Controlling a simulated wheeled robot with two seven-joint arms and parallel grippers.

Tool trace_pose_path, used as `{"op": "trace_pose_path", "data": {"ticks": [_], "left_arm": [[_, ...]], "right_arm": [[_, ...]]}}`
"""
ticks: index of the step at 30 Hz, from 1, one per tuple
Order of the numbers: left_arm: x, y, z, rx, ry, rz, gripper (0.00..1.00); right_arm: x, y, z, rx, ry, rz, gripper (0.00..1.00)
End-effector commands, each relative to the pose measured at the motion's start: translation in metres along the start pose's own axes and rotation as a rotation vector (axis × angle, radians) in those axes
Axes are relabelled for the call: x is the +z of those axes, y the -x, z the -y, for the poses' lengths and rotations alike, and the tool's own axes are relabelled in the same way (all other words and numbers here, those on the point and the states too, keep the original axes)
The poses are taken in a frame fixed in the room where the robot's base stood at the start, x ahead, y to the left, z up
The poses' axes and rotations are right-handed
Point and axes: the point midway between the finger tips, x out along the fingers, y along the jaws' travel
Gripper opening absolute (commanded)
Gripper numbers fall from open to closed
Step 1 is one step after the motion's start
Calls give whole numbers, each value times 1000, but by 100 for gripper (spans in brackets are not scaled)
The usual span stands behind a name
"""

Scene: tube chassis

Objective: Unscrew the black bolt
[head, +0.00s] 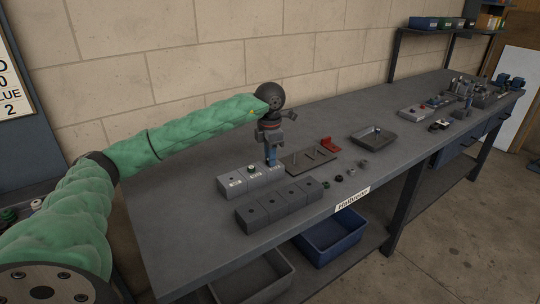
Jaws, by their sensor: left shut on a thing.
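My left gripper (271,156) points straight down at the right end of the labelled grey block (233,187). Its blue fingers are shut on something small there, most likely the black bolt. The fingers hide that part, so I cannot see its colour or how far it sits in the block. Another small bolt or nut, dark with a greenish look (250,167), stands on the middle of the same block. White labels mark the block's top. My right gripper is not in view.
A darker grey block row with holes (260,216) lies in front. Behind and right are a plate with pins (309,158), a red part (330,144), several loose nuts and a grey tray (374,141). The bench's left part is clear.

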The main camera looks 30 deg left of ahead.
Motion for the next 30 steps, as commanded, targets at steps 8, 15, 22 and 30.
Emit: {"op": "trace_pose_path", "data": {"ticks": [8,15,22,30], "left_arm": [[0,-2,1,-3,261,-5,0],[0,-3,1,-2,313,-5,0],[0,-2,1,-2,334,-5,0],[0,-1,1,-3,590,-4,0]], "right_arm": [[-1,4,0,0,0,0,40],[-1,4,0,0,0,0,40],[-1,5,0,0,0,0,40],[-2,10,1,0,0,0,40]]}}
